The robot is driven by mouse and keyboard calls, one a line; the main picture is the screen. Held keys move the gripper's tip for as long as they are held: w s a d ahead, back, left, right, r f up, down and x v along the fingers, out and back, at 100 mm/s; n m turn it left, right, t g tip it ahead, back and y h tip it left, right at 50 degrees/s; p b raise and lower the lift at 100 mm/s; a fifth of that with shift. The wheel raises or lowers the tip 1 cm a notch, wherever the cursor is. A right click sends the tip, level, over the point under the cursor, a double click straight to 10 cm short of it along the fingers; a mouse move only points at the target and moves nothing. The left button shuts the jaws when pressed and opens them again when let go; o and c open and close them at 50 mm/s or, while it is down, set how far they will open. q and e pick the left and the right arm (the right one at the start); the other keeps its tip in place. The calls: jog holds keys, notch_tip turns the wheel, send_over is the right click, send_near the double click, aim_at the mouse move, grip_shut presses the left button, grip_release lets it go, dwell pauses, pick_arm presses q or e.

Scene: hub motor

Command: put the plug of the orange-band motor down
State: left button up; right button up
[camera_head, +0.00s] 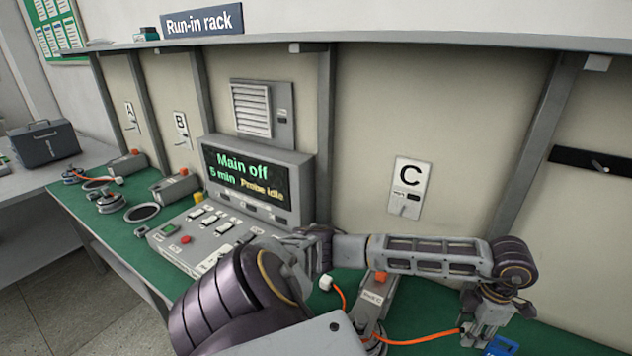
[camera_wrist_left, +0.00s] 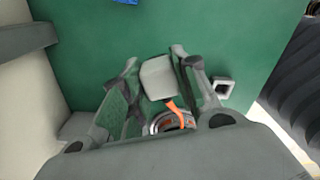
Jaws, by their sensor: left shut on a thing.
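My left gripper (camera_head: 484,330) is low over the green bench at the right of the head view. In the left wrist view, its fingers (camera_wrist_left: 160,85) are shut on a pale grey plug (camera_wrist_left: 158,78). An orange cable (camera_head: 420,340) runs from the gripper left to the motor (camera_head: 374,346), which is largely hidden behind my arm. The wrist view shows part of this round motor, with orange on it (camera_wrist_left: 170,122), below the plug. The plug is hidden by the fingers in the head view. I cannot tell whether it touches the bench. My right gripper is out of view.
A box (camera_head: 375,297) with an orange top stands left of the gripper, near a white connector (camera_head: 326,282) on an orange lead. A blue object (camera_head: 502,346) is close right of the gripper. A small pale square ring (camera_wrist_left: 223,87) lies beside the fingers. The console (camera_head: 255,180) reads "Main off".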

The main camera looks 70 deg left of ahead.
pick_arm(q)
jog(key=shift+a, duration=0.2)
jog(key=shift+s+a, duration=0.1)
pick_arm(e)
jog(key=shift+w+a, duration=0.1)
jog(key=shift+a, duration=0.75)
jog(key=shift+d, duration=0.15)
